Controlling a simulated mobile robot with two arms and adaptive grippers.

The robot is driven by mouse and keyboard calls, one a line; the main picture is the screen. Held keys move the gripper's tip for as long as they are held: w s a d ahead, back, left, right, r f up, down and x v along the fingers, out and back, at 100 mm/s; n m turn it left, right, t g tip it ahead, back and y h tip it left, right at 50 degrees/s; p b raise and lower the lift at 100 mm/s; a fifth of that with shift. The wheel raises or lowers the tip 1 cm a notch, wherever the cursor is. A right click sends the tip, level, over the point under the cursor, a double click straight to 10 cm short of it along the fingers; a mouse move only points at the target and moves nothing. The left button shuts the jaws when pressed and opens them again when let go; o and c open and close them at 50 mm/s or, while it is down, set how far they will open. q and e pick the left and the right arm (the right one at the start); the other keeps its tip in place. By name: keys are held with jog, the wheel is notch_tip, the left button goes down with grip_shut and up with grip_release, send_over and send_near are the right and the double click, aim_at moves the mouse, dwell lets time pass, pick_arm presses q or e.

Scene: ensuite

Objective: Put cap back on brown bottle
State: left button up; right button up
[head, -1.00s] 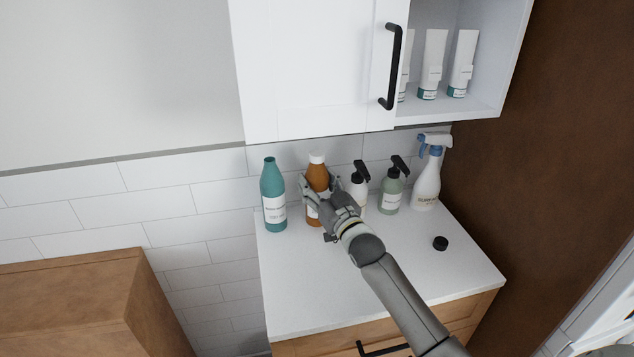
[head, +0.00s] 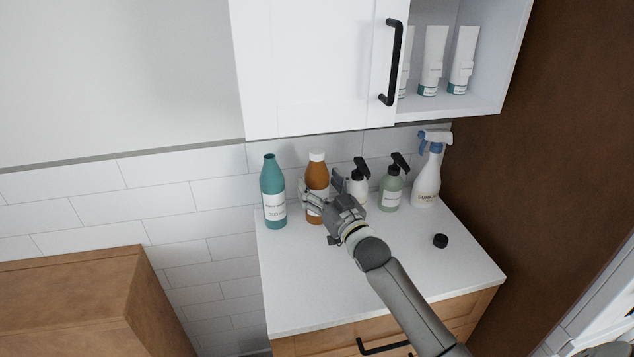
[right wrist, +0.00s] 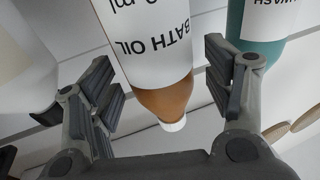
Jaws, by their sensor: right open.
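The brown bottle (head: 317,174) stands upright on the white counter between the teal bottle and a pump bottle. The gripper hides part of the bottle's lower body. A loose black cap (head: 440,241) lies on the counter at the right. My left gripper is not in view.
A teal bottle (head: 273,190) with no cap visible stands to the left. Pump bottles (head: 391,188) and a spray bottle (head: 428,175) stand to the right. A white wall cabinet (head: 320,70) hangs above. The counter's front (head: 310,290) is clear.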

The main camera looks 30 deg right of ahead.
aim_at(323, 187)
jog(key=s, duration=0.5)
jog(key=shift+s+f+b, duration=0.35)
jog(key=shift+f+b, duration=0.05)
jog(key=shift+r, duration=0.1)
